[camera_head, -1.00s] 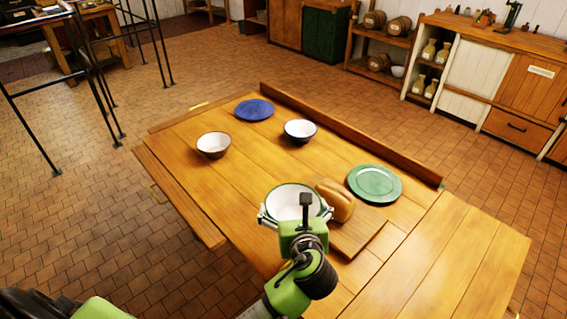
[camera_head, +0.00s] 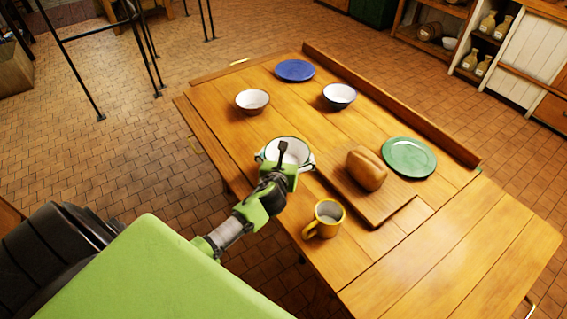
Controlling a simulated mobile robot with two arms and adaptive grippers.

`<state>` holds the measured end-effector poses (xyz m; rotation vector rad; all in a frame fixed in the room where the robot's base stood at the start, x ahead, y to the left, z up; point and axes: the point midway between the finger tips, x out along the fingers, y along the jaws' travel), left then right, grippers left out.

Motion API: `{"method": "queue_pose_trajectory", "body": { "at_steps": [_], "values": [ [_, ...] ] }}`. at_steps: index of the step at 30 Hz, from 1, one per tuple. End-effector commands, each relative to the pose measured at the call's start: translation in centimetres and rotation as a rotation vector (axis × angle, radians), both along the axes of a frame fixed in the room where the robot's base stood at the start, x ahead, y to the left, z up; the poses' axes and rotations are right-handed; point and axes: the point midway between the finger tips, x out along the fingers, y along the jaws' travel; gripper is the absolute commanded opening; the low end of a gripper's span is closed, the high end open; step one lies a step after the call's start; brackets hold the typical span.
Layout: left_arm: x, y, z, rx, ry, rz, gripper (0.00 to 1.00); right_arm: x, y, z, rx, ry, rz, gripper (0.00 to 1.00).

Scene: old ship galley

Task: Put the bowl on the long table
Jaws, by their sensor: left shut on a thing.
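A white bowl with a green rim (camera_head: 290,150) is held by my left gripper (camera_head: 287,158), which is shut on it. The bowl is over the near left part of the long wooden table (camera_head: 300,105), left of the cutting board. I cannot tell whether its base touches the tabletop, since the gripper and wrist hide its lower side. Two other bowls stand farther back on the table: a brown-sided one with a white inside (camera_head: 252,101) and a dark-rimmed white one (camera_head: 339,95). My right gripper is not in view.
A bread loaf (camera_head: 367,168) lies on a cutting board (camera_head: 385,207). A yellow mug (camera_head: 325,219) stands at the near edge. A green plate (camera_head: 409,157) and a blue plate (camera_head: 295,70) are farther back. A raised ledge (camera_head: 390,105) runs along the far side. The table's right end is clear.

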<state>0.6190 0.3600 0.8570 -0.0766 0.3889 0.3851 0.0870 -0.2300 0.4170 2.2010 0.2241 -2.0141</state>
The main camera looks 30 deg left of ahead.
Motion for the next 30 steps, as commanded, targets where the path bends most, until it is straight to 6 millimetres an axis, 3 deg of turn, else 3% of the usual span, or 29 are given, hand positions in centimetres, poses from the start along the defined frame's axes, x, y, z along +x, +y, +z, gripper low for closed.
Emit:
{"method": "queue_pose_trajectory", "body": {
  "at_steps": [5,12,24,25,30],
  "values": [
    [-0.2,0.9,-1.0,0.002,-0.001,0.0,0.67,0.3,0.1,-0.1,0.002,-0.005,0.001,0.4],
    [-0.3,1.3,-4.3,-0.003,-0.001,0.001,0.67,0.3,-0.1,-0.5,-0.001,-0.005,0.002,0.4],
    [-0.2,1.3,-4.9,0.001,-0.002,-0.001,0.67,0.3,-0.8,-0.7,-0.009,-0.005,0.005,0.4],
    [-0.3,1.3,-4.9,0.0,0.0,-0.001,1.0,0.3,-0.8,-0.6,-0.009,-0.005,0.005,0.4],
    [-0.3,1.3,-4.9,0.0,0.0,-0.001,1.0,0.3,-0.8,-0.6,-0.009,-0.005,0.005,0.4]
  ]
}}
